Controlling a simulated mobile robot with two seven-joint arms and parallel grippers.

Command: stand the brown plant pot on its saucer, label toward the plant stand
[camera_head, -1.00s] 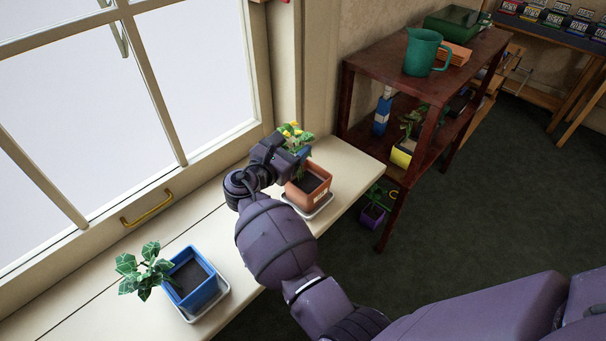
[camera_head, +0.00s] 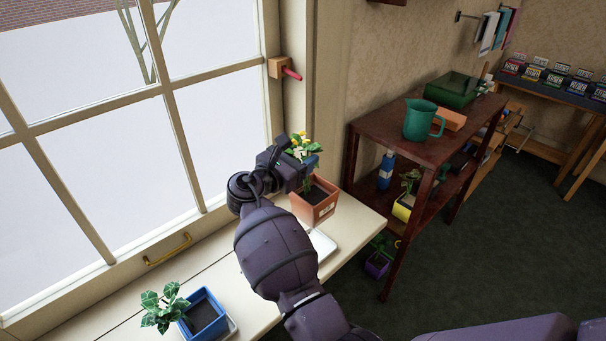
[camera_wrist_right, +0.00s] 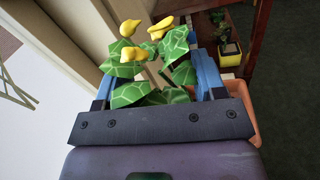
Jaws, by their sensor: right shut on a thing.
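The brown plant pot (camera_head: 312,210), orange-brown with dark soil and a yellow-flowered plant (camera_head: 301,147), hangs raised over the back part of its white saucer (camera_head: 323,246). A small pale label patch (camera_head: 326,210) shows on its side toward the lower right. My right gripper (camera_head: 303,168) is shut on the pot at its plant end. In the right wrist view the blue fingers flank the leaves (camera_wrist_right: 150,75), which hide the grip; a pot edge (camera_wrist_right: 241,110) shows at right. The plant stand (camera_head: 367,137) is dark red wood, right of the sill. My left gripper is out of view.
A blue pot (camera_head: 207,316) with a leafy plant stands on the cream sill (camera_head: 352,228) nearer me. The window with its brass handle (camera_head: 167,249) borders the sill at left. A green jug (camera_head: 420,120) stands on the plant stand.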

